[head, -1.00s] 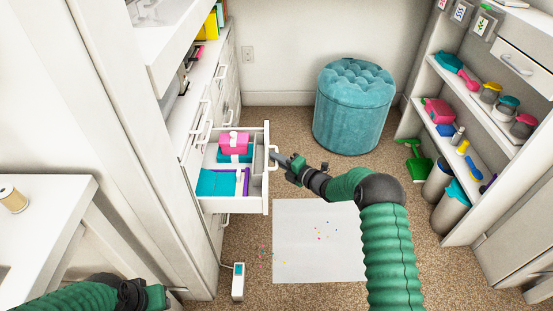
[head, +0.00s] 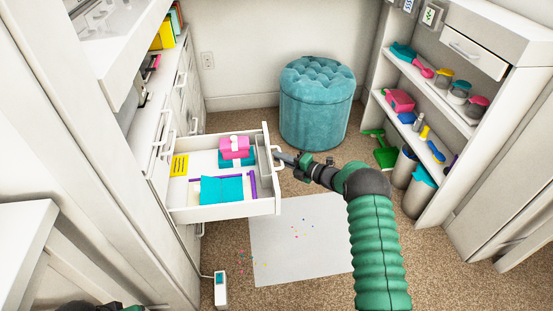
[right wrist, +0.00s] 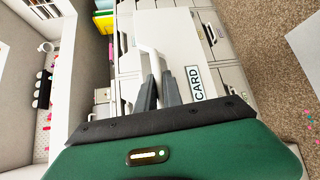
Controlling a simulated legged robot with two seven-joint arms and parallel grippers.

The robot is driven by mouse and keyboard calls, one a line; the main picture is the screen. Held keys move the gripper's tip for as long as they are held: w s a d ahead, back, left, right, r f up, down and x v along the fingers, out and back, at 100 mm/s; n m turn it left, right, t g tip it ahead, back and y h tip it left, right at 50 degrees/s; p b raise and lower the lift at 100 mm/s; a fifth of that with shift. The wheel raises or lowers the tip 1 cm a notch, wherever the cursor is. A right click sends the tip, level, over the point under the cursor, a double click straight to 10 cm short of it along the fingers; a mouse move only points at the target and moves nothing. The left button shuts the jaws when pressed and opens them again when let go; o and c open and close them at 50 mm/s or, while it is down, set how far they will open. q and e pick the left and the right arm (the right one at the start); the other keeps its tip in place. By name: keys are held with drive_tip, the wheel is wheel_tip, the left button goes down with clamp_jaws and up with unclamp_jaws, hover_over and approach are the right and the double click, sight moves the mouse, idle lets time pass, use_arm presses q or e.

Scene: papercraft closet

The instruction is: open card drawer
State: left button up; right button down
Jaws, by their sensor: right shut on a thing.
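The card drawer (head: 222,212) is pulled out from the left cabinet in the head view. Inside are a pink item (head: 234,147), a teal sheet (head: 222,189), a yellow item (head: 179,165) and a purple strip. My right gripper (head: 279,157) is at the drawer's front, shut on its white handle. In the right wrist view the two dark fingers (right wrist: 159,92) are at the handle (right wrist: 148,58), beside a label reading CARD (right wrist: 196,83). Only a dark bit of my left arm shows at the bottom left of the head view; its gripper is out of sight.
A teal tufted stool (head: 316,105) stands at the back. A white mat (head: 300,240) with coloured specks lies on the carpet below my right arm. Shelves (head: 440,110) stand at the right. A white table (head: 25,235) is at the left. A small white device (head: 221,290) stands on the floor.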

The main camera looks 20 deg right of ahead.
drive_tip(key=c, duration=1.5)
unclamp_jaws()
drive_tip(key=shift+a+f, duration=0.1)
drive_tip(key=shift+f, duration=0.25)
drive_tip(key=shift+r, duration=0.15)
drive_tip(key=shift+s+r, duration=0.15)
drive_tip(key=shift+s, duration=0.05)
drive_tip(key=p+v, duration=0.6)
drive_tip(key=v, duration=1)
drive_tip(key=shift+s+d+f+p, duration=0.15)
drive_tip(key=shift+d+f+p, duration=0.15)
drive_tip(key=shift+p, duration=0.1)
